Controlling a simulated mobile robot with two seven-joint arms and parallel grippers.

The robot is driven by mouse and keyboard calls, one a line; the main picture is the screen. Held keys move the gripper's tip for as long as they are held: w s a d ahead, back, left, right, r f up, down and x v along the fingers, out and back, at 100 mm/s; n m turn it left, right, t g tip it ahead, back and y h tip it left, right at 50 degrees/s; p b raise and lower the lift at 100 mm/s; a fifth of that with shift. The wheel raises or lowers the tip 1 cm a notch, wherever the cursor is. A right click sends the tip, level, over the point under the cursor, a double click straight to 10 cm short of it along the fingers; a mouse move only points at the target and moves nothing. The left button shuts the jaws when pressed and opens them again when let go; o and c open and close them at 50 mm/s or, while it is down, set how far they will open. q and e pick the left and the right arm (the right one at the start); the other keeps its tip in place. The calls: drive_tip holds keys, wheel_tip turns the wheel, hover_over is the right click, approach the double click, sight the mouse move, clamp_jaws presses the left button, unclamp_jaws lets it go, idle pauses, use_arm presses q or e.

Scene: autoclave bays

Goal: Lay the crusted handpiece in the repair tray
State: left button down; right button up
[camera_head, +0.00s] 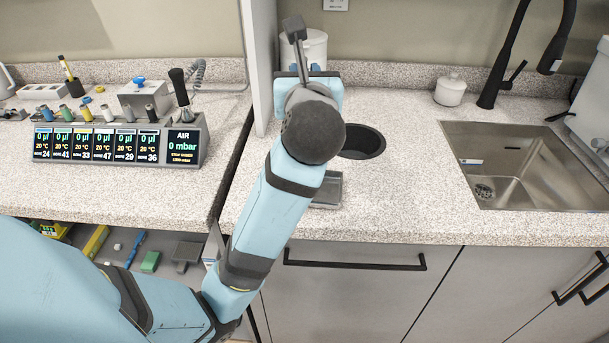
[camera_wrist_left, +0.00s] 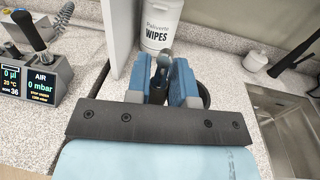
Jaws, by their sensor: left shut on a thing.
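My left gripper (camera_head: 309,72) is above the counter right of the white divider, its arm coming in from the lower left. In the left wrist view its blue fingers (camera_wrist_left: 164,82) are shut on a dark grey handpiece (camera_wrist_left: 159,80). The handpiece (camera_head: 301,52) sticks up past the fingers in the head view, its blocky head uppermost. Crust on it cannot be made out. A small grey tray (camera_head: 327,191) lies on the counter below the forearm, partly hidden by it; I cannot tell whether it is the repair tray. My right gripper is not in view.
A white wipes tub (camera_wrist_left: 158,25) stands behind the gripper. A round dark opening (camera_head: 365,143) is in the counter. The sink (camera_head: 530,165) and black tap are at right. A pipette display unit (camera_head: 120,143) stands left of the divider (camera_head: 262,65). Clear counter lies before the sink.

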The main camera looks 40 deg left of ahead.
use_arm(q)
wheel_tip(320, 180, down, 17)
drive_tip(key=b, duration=0.3)
drive_tip(key=shift+r, duration=0.1)
drive_tip(key=c, duration=1)
unclamp_jaws()
drive_tip(key=shift+b, duration=0.3)
